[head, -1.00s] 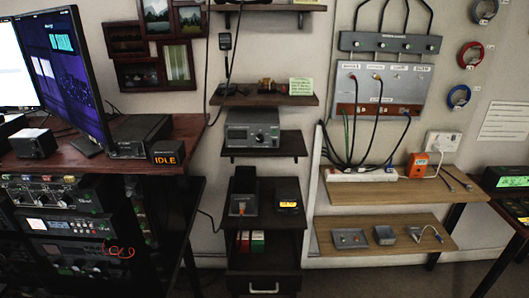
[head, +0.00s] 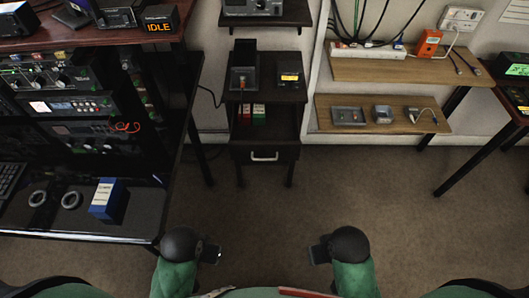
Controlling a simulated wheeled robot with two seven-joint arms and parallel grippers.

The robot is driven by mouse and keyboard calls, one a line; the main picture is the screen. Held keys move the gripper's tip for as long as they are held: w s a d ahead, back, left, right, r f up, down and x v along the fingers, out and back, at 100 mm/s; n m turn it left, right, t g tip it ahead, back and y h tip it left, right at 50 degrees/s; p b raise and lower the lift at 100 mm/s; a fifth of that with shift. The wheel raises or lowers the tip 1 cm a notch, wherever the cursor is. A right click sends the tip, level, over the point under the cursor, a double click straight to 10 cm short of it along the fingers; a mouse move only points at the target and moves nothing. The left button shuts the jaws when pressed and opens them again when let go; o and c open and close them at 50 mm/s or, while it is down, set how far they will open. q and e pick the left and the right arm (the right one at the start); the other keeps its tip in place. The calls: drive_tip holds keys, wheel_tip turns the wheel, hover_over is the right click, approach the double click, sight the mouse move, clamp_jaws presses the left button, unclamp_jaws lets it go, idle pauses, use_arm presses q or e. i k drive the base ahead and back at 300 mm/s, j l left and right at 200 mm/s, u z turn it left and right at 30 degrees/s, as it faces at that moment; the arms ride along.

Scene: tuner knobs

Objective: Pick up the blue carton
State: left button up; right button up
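The blue carton (head: 110,200), a small box with a white labelled face, stands on the dark glossy lower shelf (head: 145,215) at the left, close to its right end. My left gripper (head: 216,254) is low in the view, to the right of the carton and apart from it. My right gripper (head: 314,254) is farther right at a similar height. Both are small and dark here, and their finger gaps cannot be made out. Nothing shows held in either.
Two grey rings (head: 71,200) lie left of the carton. Rack equipment (head: 75,107) stands behind and above it. A dark cabinet with a drawer (head: 264,155) is at centre back, with wooden shelves (head: 375,115) to its right. The carpet (head: 300,195) in the middle is clear.

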sight(105, 203)
drive_tip(key=j+u, duration=0.15)
drive_tip(key=u, duration=1.35)
